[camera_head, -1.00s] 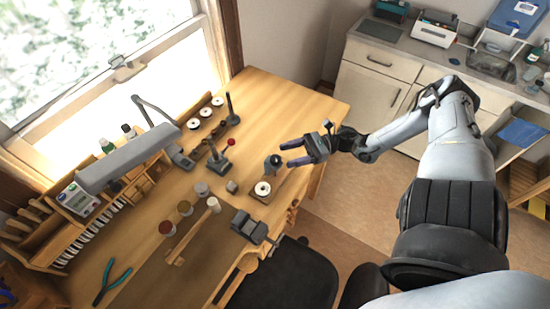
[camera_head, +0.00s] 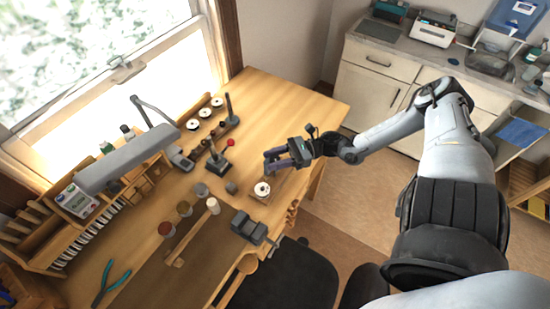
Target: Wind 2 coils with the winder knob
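My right gripper (camera_head: 267,162) comes in from the right over the table's right side. Its fingers point left, just above a small wooden board bearing a white disc with a dark centre (camera_head: 262,189). The dark round knob beside that disc is hidden by the fingers. I cannot tell whether they touch or grip it. Several white spools (camera_head: 205,112) sit in a wooden rack farther back. My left gripper is out of view.
A lamp (camera_head: 125,157) hangs over the left of the wooden table. A vise (camera_head: 248,228), small jars (camera_head: 184,208), a mallet (camera_head: 213,206) and teal pliers (camera_head: 110,287) take up the front. The table's right back corner (camera_head: 300,105) is clear.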

